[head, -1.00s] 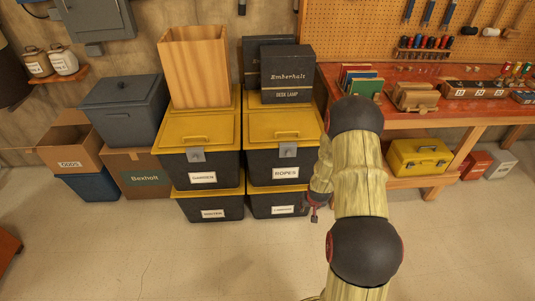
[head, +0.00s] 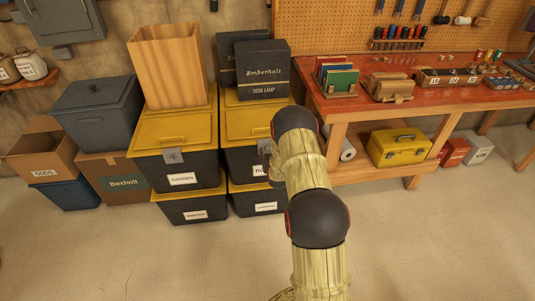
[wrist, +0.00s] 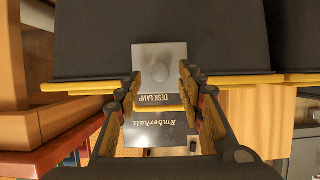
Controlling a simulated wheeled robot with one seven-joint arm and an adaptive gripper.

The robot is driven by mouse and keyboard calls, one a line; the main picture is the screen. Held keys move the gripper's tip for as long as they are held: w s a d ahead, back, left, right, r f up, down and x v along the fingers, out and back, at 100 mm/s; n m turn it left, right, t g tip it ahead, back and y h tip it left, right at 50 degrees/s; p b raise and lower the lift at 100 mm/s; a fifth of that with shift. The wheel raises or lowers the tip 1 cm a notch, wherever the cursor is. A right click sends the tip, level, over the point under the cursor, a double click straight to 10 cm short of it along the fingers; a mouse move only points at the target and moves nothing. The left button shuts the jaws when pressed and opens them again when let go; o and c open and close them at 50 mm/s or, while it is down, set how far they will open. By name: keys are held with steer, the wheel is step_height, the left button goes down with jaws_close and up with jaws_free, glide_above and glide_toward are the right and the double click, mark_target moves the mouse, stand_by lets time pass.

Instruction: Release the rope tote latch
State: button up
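The ropes tote (head: 240,157) is dark with a yellow lid (head: 246,122). It stands on another tote, and my arm covers part of its front and label. In the wrist view, its dark front (wrist: 95,40) is seen upside down. The grey latch plate (wrist: 160,52) with a round knob is on it, near the yellow lid edge. My gripper (wrist: 160,88) is open, with one finger at each side of the plate's lid-side end. I cannot tell whether the fingers touch it. In the head view, my gripper is mostly hidden behind my arm.
The garden tote (head: 185,160) with its own latch stands close on the left. A black desk lamp box (head: 262,70) rests on the ropes tote's lid. The red-topped workbench (head: 420,98) stands close on the right. The floor in front is clear.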

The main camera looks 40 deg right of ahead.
mark_target(267, 148)
steer(key=shift+x, duration=1.2)
steer(key=shift+c, duration=1)
steer(key=c, duration=0.7)
jaws_close()
